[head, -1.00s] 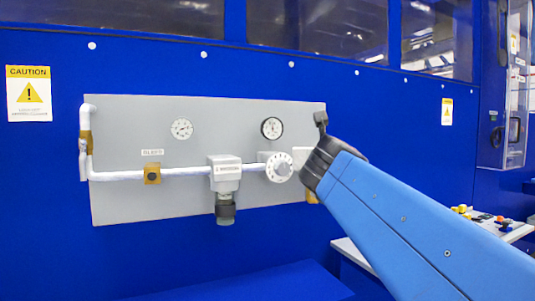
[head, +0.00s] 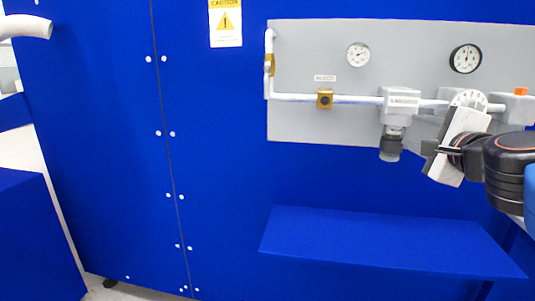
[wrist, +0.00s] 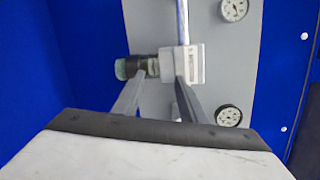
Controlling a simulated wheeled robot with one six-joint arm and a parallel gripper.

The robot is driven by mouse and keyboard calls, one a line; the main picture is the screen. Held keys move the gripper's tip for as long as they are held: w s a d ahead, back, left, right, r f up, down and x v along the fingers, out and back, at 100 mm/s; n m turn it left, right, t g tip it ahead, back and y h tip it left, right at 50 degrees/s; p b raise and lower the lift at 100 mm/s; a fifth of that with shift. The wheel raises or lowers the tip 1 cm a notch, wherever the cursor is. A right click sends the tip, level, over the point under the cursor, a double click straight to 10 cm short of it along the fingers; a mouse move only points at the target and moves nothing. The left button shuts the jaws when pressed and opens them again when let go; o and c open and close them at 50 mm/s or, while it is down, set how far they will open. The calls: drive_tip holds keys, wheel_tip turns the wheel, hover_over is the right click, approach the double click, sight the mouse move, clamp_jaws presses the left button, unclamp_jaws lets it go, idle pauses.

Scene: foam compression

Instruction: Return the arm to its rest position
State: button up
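My gripper (head: 430,150) is at the right of the head view, in front of the panel's lower right part, with its white housing over part of the white dial. My dark wrist joint is behind it, and most of the arm is out of frame. In the wrist view my gripper (wrist: 160,82) shows two grey fingers standing apart with nothing between them. Beyond them are the regulator block (wrist: 178,65) and its dark bowl (wrist: 128,68). I cannot tell how close the fingers are to these.
The grey panel (head: 310,125) carries a white pipe, two gauges (head: 358,54) (head: 465,58) and a yellow-brown fitting (head: 325,98). A blue shelf (head: 380,240) juts out below it. Blue wall panels fill the left, with pale floor (head: 30,150) at the far left.

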drive_tip(key=s+a+f+n+g+y, duration=0.1)
drive_tip(key=s+a+f+n+g, duration=0.15)
drive_tip(key=f+n, duration=0.3)
drive_tip(key=s+a+f+n+g+y, duration=0.2)
drive_tip(key=a+f+n, duration=0.2)
drive_tip(key=f, duration=0.3)
drive_tip(key=s+a+f+n+g+y, duration=0.1)
drive_tip(key=s+a+f+n+g, duration=0.1)
drive_tip(key=a+f+n, duration=0.4)
drive_tip(key=s+d+f+n+g+h, duration=0.1)
drive_tip(key=s+d+f+n+g, duration=0.1)
drive_tip(key=s+f, duration=0.3)
drive_tip(key=s+d+f+n+g+h, duration=0.1)
drive_tip(key=s+d+f+n+g, duration=0.2)
drive_tip(key=f, duration=0.5)
drive_tip(key=shift+s+d+f+n+g+h, duration=0.35)
drive_tip(key=shift+s+d+n, duration=0.3)
drive_tip(key=shift+s, duration=0.4)
drive_tip(key=shift+a, duration=0.1)
